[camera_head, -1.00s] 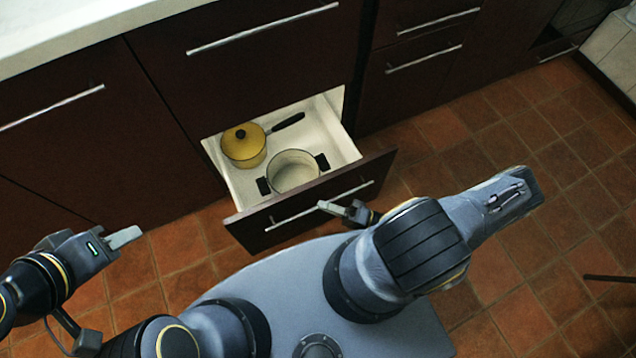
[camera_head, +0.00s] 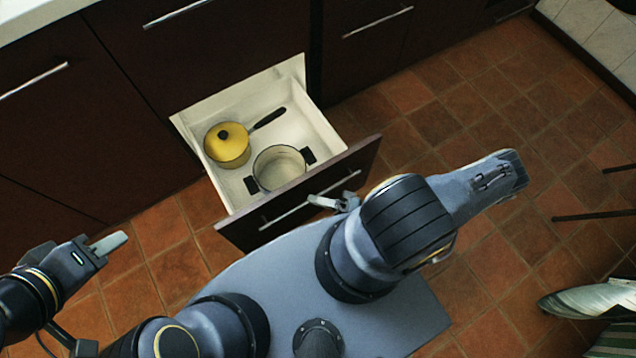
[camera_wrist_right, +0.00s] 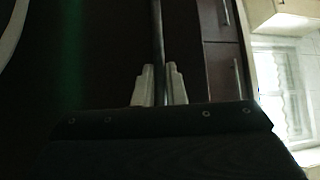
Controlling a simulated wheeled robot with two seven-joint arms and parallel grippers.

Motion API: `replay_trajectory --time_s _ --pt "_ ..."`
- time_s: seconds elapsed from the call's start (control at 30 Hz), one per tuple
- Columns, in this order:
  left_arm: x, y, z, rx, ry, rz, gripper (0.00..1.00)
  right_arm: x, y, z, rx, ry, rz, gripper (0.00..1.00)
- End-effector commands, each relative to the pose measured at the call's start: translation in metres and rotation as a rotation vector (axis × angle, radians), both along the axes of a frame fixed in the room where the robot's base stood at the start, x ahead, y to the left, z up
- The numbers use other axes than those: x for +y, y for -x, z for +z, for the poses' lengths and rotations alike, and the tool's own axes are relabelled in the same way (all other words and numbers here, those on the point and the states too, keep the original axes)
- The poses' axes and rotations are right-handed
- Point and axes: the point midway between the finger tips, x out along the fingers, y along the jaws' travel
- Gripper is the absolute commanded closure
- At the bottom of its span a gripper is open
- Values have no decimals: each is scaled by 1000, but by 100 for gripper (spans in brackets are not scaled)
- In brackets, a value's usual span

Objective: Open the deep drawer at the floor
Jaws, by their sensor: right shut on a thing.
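The deep drawer (camera_head: 345,165) at the floor is pulled out with its dark front tilted in the head view. Its white inside shows. A long metal handle (camera_head: 285,213) runs across the front. My right gripper (camera_head: 322,201) is shut on this handle near its right part. In the right wrist view the two pale fingers (camera_wrist_right: 160,88) close around the handle bar (camera_wrist_right: 157,40). My left gripper (camera_head: 108,243) is apart from the drawer, over the tiles at the left; I cannot tell whether its fingers are open.
A yellow lidded pan (camera_head: 228,150) and a pale open pot (camera_head: 280,167) with black handles stand in the drawer. Closed dark cabinets surround it. Tiled floor (camera_head: 460,150) lies free to the right. Thin dark bars (camera_head: 590,215) and a pale curved object (camera_head: 590,300) are at the far right.

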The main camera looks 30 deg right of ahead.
Motion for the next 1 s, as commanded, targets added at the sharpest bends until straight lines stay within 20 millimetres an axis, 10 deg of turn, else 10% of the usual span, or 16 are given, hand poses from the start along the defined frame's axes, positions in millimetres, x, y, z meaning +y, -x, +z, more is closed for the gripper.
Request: replay_trajectory --time_s 0.1,0.3,1.0 --pt "0 0 0 0 0 0 64 0 0 -1 1 2 0 100" --pt "0 0 0 0 0 0 64 0 0 -1 1 2 0 68" --pt "0 0 3 0 0 0 64 -47 42 -10 2 5 -2 68"
